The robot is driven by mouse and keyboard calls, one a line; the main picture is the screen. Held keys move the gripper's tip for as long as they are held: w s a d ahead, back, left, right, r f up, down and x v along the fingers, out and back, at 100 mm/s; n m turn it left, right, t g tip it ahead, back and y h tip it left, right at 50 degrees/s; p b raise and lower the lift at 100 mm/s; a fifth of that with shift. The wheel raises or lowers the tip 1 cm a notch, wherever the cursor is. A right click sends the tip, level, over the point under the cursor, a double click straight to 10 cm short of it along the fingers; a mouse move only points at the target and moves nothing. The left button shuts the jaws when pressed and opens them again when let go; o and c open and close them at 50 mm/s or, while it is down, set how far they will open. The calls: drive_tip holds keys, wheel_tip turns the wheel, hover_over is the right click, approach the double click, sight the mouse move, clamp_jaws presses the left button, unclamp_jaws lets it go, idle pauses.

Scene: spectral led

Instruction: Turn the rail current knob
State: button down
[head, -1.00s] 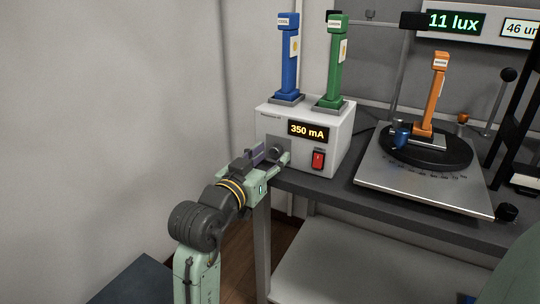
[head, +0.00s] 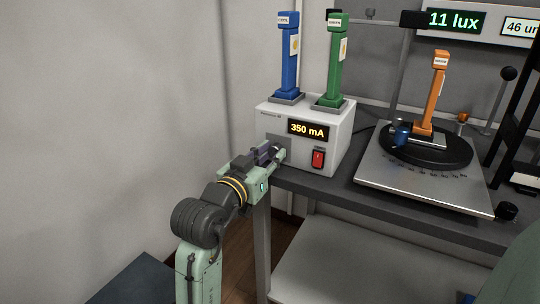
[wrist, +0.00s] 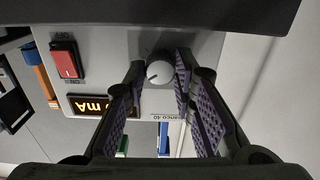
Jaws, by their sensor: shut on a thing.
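The rail current knob (wrist: 160,73) is a round grey knob with a pointer mark on the front of the white power supply box (head: 333,133). It shows between my fingers in the wrist view and is mostly hidden behind them in the head view. My gripper (head: 273,154) is at the box's front left, its purple-padded fingers on either side of the knob; it also shows in the wrist view (wrist: 160,66). It is shut on the knob. The display (head: 309,130) reads 350 mA.
A red rocker switch (head: 318,159) is right of the knob. Blue (head: 289,60) and green (head: 334,65) posts stand on the box. A plate (head: 424,181) with a black turntable and orange post is to the right. Open space lies left of the bench.

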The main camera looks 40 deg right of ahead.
drive_tip(key=shift+m+b, duration=0.3)
drive_tip(key=shift+m, duration=0.1)
drive_tip(key=m+b, duration=0.2)
drive_tip(key=m, duration=0.1)
drive_tip(key=shift+f, duration=0.1)
drive_tip(key=shift+m+b, duration=1.15)
drive_tip(key=shift+m, duration=0.65)
drive_tip(key=c, duration=1.3)
unclamp_jaws()
drive_tip(key=shift+c, duration=0.2)
drive_tip(key=v, duration=1.2)
